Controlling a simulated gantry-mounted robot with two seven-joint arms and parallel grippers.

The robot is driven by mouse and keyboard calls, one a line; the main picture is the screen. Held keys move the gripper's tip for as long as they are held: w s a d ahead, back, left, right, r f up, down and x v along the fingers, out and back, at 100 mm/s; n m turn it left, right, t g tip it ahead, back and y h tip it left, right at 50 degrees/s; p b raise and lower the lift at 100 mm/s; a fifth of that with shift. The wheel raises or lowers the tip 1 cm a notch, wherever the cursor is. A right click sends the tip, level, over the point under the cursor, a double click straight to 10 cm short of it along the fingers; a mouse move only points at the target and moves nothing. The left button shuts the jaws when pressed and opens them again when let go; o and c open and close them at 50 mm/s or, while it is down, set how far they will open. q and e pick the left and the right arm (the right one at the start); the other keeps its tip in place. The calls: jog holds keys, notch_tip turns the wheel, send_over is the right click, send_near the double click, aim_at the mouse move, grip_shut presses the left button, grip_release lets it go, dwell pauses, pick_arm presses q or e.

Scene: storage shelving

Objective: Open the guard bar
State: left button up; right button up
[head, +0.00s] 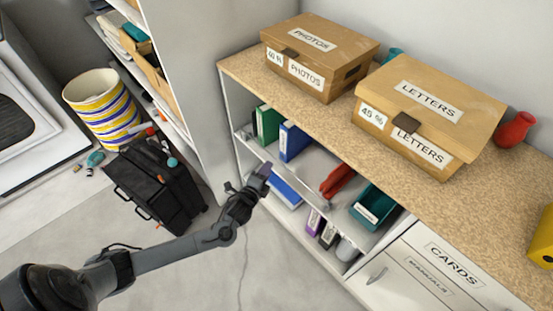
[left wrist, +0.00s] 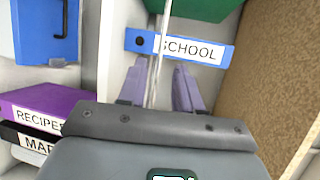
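The guard bar (left wrist: 157,55) shows in the left wrist view as a thin pale rod running lengthwise between my two fingers, in front of a blue binder labelled SCHOOL. My left gripper (left wrist: 160,80) is open, with a purple-grey finger on each side of the rod and gaps between them. I cannot tell how deep the rod lies between the fingers. In the head view my left gripper (head: 265,169) is at the front of the open shelf unit, near its middle shelf, and covers part of the shelf front. My right gripper is not in view.
Boxes labelled PHOTOS (head: 318,62) and LETTERS (head: 430,105) stand on top. A black bag (head: 155,188) lies on the floor at left.

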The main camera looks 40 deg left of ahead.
aim_at(275, 159)
pick_arm(q)
jog(key=b+x, duration=0.1)
jog(key=x, duration=0.6)
jog(key=shift+w+b, duration=0.35)
jog(key=shift+w, duration=0.05)
jog(key=shift+f, duration=0.1)
grip_shut()
